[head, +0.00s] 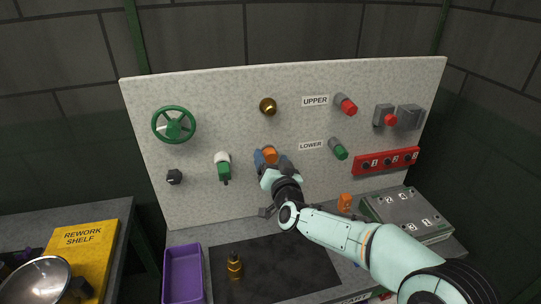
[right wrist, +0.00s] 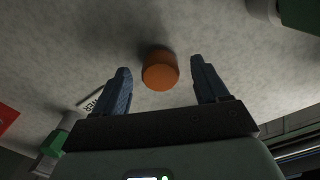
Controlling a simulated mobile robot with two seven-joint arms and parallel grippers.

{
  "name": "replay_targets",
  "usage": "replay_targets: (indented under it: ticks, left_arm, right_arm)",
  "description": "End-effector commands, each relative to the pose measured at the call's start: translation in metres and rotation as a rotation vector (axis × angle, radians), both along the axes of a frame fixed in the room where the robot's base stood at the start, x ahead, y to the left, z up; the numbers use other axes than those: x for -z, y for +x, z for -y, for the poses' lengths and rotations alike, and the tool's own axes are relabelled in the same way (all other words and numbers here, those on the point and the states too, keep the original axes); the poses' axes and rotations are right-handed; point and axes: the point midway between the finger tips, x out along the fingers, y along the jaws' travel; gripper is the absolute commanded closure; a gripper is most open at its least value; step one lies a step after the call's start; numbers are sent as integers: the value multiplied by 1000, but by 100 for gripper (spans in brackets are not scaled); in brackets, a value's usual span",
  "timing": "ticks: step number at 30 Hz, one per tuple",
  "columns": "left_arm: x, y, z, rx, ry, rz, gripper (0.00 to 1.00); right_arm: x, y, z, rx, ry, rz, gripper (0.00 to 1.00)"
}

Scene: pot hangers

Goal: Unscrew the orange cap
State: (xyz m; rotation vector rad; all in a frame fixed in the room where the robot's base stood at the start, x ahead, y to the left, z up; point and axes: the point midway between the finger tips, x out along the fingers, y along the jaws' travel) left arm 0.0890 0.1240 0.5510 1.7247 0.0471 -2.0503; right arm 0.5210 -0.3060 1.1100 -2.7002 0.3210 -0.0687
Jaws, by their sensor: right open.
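The orange cap (head: 270,154) is on the speckled upright panel, left of the LOWER label, and also shows in the right wrist view (right wrist: 160,74). My right gripper (head: 272,161) is at the panel in front of the cap. Its two blue fingers are spread apart, one on each side of the cap, with a visible gap on both sides in the right wrist view. The gripper appears not to touch the cap. What the cap is fixed to is hidden behind it. My left gripper is not in view.
A green-and-white fitting (head: 223,167) is left of the cap, and a brass knob (head: 268,106) is above it. A green knob (head: 338,149) is to the right. Below are a purple tray (head: 183,275), a dark mat (head: 285,270) and an amber bottle (head: 235,266).

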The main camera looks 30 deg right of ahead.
Motion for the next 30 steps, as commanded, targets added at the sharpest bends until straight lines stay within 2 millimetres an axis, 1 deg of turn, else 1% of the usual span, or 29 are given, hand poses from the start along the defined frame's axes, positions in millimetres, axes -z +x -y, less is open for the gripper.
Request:
replay_targets:
  ticks: [3, 12, 15, 18, 21, 27, 28, 29, 30]
  left_arm:
    - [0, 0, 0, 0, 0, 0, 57]
    - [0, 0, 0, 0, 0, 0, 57]
    - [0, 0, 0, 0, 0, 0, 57]
    - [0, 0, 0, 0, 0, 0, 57]
    - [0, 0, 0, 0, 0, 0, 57]
    - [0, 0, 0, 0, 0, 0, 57]
    - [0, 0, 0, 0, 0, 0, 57]
    - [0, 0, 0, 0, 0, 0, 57]
    - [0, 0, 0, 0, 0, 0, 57]
  right_arm:
    - [0, 0, 0, 0, 180, 43, 27]
    - [0, 0, 0, 0, 647, 156, 27]
    - [0, 0, 0, 0, 799, 193, 27]
    - [0, 0, 0, -1, 916, 221, 27]
    - [0, 0, 0, -1, 976, 236, 27]
    - [0, 0, 0, -1, 986, 238, 27]
    - [0, 0, 0, -1, 986, 238, 30]
    - [0, 0, 0, -1, 986, 238, 40]
    - [0, 0, 0, -1, 985, 238, 53]
